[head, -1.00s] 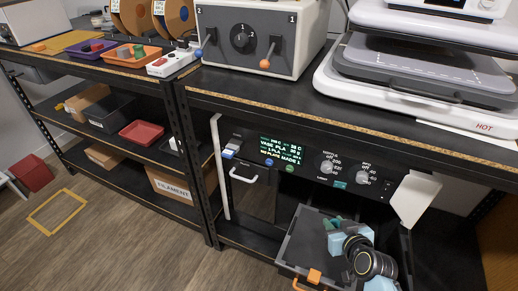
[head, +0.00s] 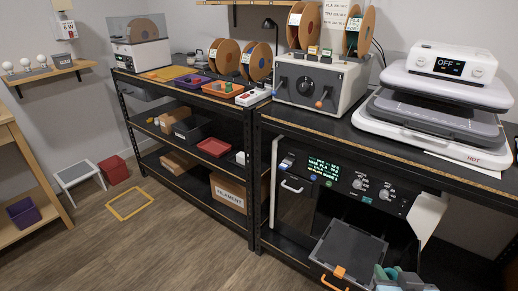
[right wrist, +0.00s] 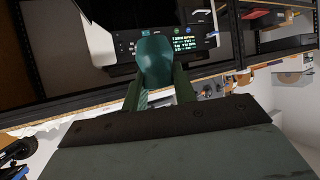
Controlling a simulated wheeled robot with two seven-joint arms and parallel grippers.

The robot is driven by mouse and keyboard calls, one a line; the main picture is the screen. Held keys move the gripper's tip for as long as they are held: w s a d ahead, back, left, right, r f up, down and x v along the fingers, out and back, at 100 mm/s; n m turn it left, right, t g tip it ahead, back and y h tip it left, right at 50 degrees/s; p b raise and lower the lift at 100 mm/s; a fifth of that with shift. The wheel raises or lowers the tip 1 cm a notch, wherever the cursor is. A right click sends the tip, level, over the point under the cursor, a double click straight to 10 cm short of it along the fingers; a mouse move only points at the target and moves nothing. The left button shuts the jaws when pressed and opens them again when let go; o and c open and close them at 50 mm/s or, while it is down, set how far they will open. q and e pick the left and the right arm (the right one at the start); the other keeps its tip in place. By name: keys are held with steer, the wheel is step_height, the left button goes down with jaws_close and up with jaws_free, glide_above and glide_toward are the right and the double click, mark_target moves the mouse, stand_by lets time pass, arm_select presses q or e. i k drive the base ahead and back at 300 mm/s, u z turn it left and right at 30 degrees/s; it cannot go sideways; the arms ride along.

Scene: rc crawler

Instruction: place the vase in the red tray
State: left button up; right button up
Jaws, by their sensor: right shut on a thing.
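The vase (right wrist: 155,57) is teal and rounded, and it is held between the fingers of my right gripper (right wrist: 158,88) in the right wrist view. In the head view, my right gripper (head: 396,280) is at the bottom edge, partly cut off, with a bit of the teal vase (head: 378,273) beside its light blue parts. It is in front of the printer's pulled-out dark tray. The red tray (head: 214,148) is on the middle shelf of the left rack, well to the left of the gripper, and looks empty. My left gripper is not in view.
The printer (head: 350,180) has its dark tray with an orange handle (head: 340,272) sticking out. On the red tray's shelf are a dark bin (head: 192,128) and a white item (head: 240,157). A top shelf overhangs it.

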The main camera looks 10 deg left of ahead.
mark_target(215, 149)
steer(key=u, duration=0.7)
steer(key=i, duration=0.6)
steer(key=u, duration=1.15)
steer(key=i, duration=1.5)
steer(key=z, duration=0.95)
steer(key=i, duration=0.7)
steer(key=z, duration=0.65)
steer(key=i, duration=0.5)
